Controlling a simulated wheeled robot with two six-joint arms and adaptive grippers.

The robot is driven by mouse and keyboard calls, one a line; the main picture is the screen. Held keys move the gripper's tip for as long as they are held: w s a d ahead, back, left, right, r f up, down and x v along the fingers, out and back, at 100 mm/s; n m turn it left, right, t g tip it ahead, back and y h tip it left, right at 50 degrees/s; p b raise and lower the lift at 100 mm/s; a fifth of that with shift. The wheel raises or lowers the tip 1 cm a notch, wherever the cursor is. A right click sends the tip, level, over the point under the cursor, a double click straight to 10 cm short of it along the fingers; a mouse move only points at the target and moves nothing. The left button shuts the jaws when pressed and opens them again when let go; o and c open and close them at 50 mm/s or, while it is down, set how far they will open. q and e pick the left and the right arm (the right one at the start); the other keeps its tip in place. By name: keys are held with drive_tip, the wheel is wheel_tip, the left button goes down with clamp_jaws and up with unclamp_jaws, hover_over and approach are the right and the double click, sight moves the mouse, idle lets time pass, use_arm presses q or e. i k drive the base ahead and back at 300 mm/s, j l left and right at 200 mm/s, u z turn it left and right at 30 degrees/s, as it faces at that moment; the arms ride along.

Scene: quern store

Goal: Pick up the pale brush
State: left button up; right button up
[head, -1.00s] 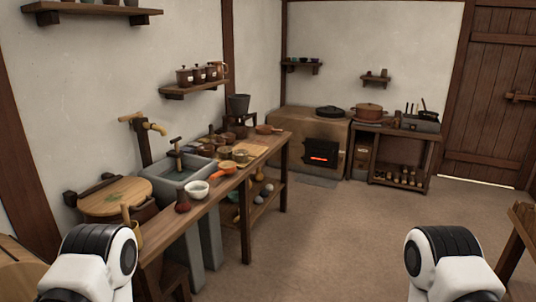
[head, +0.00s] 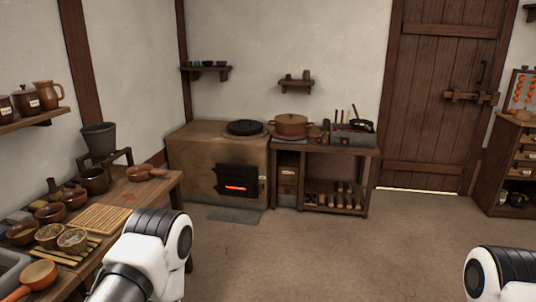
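I cannot make out a pale brush in the head view; anything that small among the wares is too small to tell. Only upper links of my two arms show, at the bottom left and bottom right. Both grippers are out of view. The long wooden workbench (head: 157,188) on the left bears brown bowls (head: 50,213), a slatted wooden board (head: 104,218), a dark grey bucket (head: 99,139) and an orange-brown pan (head: 38,273).
A clay stove (head: 196,165) with a glowing firebox stands at the back. Beside it is a side table (head: 352,150) with a lidded pot (head: 291,125). A wooden door (head: 436,105) and a drawer cabinet (head: 514,165) are to the right. The middle floor (head: 310,250) is clear.

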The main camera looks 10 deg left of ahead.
sight(55, 193)
drive_tip(key=i+l+u, duration=0.15)
drive_tip(key=i+u, duration=0.25)
drive_tip(key=i, duration=0.35)
drive_tip(key=i+l+u, duration=0.4)
drive_tip(key=i, duration=0.3)
drive_tip(key=i+l+u, duration=0.4)
drive_tip(key=i+l, duration=0.2)
